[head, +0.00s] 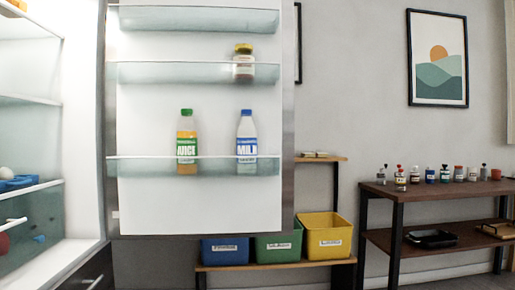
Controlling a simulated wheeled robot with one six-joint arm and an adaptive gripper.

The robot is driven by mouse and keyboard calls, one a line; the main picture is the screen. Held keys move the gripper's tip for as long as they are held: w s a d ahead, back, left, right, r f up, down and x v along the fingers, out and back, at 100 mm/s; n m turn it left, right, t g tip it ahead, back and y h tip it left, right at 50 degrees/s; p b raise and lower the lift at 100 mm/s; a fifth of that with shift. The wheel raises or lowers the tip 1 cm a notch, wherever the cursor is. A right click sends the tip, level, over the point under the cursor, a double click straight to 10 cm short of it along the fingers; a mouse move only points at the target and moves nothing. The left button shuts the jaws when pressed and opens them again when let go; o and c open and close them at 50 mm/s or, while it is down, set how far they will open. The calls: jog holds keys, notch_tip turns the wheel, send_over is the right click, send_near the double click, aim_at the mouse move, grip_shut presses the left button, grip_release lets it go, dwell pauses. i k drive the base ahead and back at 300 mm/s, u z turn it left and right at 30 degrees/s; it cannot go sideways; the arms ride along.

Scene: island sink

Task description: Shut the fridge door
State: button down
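The fridge door (210,215) stands wide open, its white inner side facing me. Its shelves hold a jar with a yellow lid (243,62), a juice bottle with a green cap (187,142) and a milk bottle with a blue cap (247,142). The lit fridge interior (80,140) shows at the left edge, with a blue item (16,183) on a shelf. The door's hinge side is next to the fridge body, at the left of the door. My gripper is not in the head view.
Behind the door, a low rack holds a blue bin (224,250), a green bin (279,243) and a yellow bin (327,236). A dark table (445,190) with several small bottles stands at the right. A dark drawer (90,275) is below the fridge.

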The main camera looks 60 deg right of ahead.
aim_at(163, 58)
jog(key=u, duration=2.15)
jog(key=k, duration=2.9)
jog(key=z, duration=2.35)
